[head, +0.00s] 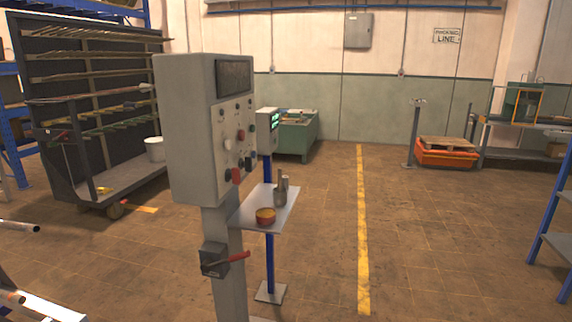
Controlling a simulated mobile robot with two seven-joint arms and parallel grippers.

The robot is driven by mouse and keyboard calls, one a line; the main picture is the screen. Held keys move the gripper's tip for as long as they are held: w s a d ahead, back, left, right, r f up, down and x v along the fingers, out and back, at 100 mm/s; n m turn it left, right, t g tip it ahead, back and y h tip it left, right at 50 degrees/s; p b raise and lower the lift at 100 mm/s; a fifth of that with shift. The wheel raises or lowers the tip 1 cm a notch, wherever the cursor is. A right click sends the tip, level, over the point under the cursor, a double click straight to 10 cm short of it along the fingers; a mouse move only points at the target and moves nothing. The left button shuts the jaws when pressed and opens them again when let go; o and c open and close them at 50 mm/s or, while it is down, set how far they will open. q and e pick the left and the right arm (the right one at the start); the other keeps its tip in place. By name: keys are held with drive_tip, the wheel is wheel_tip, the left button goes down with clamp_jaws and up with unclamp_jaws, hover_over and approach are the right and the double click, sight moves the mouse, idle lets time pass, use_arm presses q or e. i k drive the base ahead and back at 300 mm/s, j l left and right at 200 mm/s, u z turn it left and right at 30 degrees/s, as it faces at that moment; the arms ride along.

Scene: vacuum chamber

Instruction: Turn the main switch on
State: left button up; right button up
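A grey control cabinet (190,128) stands on a grey post left of centre, its button panel (238,140) turned to the right. The panel has a dark screen, several small knobs and buttons, and red pieces near its lower edge. Lower on the post is a dark switch box (214,261) with a red lever (238,256) pointing right and slightly up. No label shows which of these is the main switch. I cannot identify either of my grippers in the head view.
A small shelf (250,212) juts right from the post, holding a red-yellow round item (265,216) and a metal piece (281,193). A dark rack (90,105) stands at left.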

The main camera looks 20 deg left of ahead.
sight(235, 175)
drive_tip(key=i+l, duration=0.1)
drive_tip(key=i, duration=0.55)
drive_tip(key=i+l, duration=0.15)
drive_tip(key=i, duration=0.55)
drive_tip(key=i+l+u, duration=0.1)
drive_tip(key=i+u, duration=0.15)
drive_tip(key=u, duration=0.15)
drive_tip(key=i+l+u, duration=0.15)
drive_tip(key=u, duration=0.3)
drive_tip(key=i+l+u, duration=0.25)
drive_tip(key=u, duration=0.15)
drive_tip(key=i+l+u, duration=0.2)
drive_tip(key=u, duration=0.2)
drive_tip(key=i+l+u, duration=0.1)
drive_tip(key=l+u, duration=0.6)
drive_tip(key=l, duration=0.15)
drive_tip(key=i+l+u, duration=0.1)
drive_tip(key=l+u, duration=0.15)
drive_tip(key=l, duration=0.15)
